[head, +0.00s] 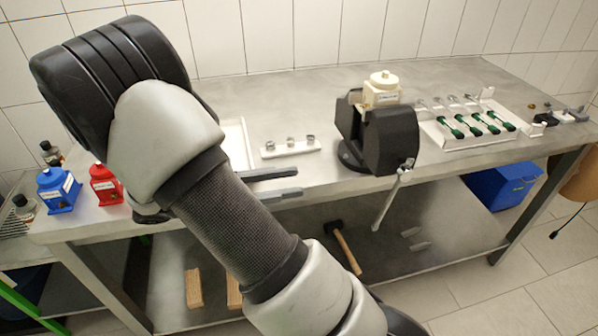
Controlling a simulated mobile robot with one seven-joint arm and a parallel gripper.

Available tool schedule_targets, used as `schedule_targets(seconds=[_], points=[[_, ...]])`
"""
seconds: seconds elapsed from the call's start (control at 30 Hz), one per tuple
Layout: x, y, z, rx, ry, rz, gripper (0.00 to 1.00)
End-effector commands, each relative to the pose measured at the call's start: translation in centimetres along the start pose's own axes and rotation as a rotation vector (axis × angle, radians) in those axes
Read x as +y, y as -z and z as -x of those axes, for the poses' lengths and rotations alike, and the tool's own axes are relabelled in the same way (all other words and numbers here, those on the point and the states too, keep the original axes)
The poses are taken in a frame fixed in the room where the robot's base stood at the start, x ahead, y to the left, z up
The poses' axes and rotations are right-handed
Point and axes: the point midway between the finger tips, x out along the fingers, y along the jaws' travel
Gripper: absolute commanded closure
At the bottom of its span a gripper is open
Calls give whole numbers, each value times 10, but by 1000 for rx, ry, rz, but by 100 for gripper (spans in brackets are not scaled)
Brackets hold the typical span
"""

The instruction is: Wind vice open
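The black vice (390,141) stands on the bench right of centre. A cream pump part (381,90) with a small label sits upright between its jaws. The vice's handle (391,196) is a grey metal bar that hangs slanting down in front of the bench edge, from the screw head at the vice's front. My gripper (299,181) shows as two dark grey fingers left of the vice, apart from each other with nothing between them. It is well clear of the handle. My arm hides the gripper's body.
A white holder with several metal pieces (290,148) lies behind my fingers. A rack with green-handled tools (471,130) is right of the vice. Blue (58,190) and red (105,184) pump parts stand at left. A hammer (346,250) lies on the lower shelf.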

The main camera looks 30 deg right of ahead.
Motion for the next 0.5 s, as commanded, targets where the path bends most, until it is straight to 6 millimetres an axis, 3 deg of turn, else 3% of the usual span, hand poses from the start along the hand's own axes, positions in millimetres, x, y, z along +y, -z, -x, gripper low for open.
schedule_targets(seconds=[0.1, 0.5], points=[[0, 0, 20, 1, -2, 0, 71], [-22, -51, -12, 319, 253, -119, 71]])
